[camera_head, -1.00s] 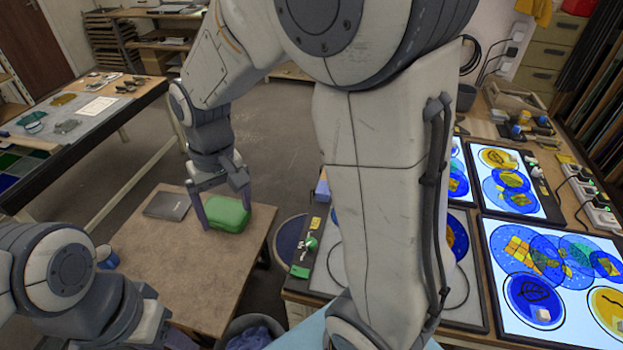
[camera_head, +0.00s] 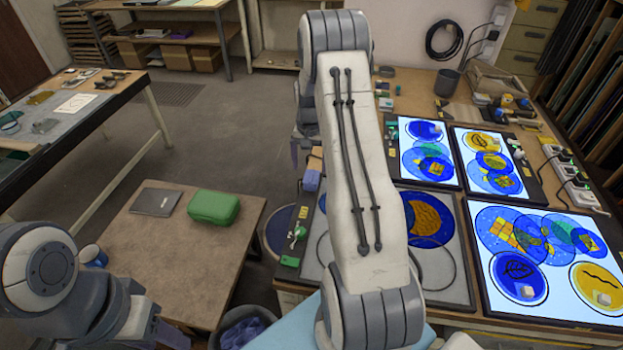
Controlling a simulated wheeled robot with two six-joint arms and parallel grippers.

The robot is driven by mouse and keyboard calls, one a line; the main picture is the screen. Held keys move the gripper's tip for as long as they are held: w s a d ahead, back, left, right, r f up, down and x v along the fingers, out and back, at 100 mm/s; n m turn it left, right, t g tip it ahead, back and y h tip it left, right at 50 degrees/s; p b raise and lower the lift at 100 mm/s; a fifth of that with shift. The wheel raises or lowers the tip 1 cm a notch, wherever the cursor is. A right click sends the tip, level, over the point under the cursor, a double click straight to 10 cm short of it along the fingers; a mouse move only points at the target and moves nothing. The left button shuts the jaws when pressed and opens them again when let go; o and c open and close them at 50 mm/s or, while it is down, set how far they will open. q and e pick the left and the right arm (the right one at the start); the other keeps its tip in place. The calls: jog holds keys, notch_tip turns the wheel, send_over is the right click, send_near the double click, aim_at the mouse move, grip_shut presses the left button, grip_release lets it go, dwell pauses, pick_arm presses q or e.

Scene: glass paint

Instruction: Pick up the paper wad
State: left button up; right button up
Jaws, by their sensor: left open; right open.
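Small pale lumps that look like paper wads rest on the large lit panel at the right: one (camera_head: 527,291) on the blue leaf disc and one (camera_head: 602,298) on the yellow disc. They are small in the view, so I cannot be sure what they are. My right gripper (camera_head: 296,152) is mostly hidden behind my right arm, at the bench's left side; one finger shows, well away from these lumps. It is open. My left gripper (camera_head: 172,336) is open low at the left, by the low table's front edge.
A green case (camera_head: 213,207) and a dark flat box (camera_head: 156,202) lie on the low table (camera_head: 180,265). Lit panels with painted glass discs, a dark pot (camera_head: 446,83) and power strips (camera_head: 579,190) crowd the bench. A bin (camera_head: 243,328) stands between the tables.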

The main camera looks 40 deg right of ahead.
aim_at(311, 177)
jog(key=f, duration=0.1)
jog(key=f+p, duration=0.1)
jog(key=f, duration=0.1)
jog(key=f+p, duration=0.1)
jog(key=f, duration=0.1)
jog(key=shift+s+d, duration=0.1)
jog(key=shift+s, duration=0.15)
jog(key=shift+f, duration=0.25)
jog(key=c, duration=1.4)
jog(key=shift+r, duration=0.55)
notch_tip(311, 177, up, 3)
jog(key=shift+w+f+b, duration=0.1)
jog(key=shift+f+b, duration=0.1)
jog(key=shift+b, duration=0.65)
jog(key=s+d+r+b, duration=0.1)
jog(key=s+d+r, duration=0.1)
jog(key=s, duration=0.1)
jog(key=s+d+r+b, duration=0.1)
jog(key=s+d+r, duration=0.1)
jog(key=s+r, duration=0.1)
jog(key=s+d+r+b, duration=0.1)
jog(key=s+d+r, duration=0.1)
jog(key=s+d, duration=0.1)
jog(key=shift+s+r, duration=0.15)
jog(key=shift+s, duration=0.15)
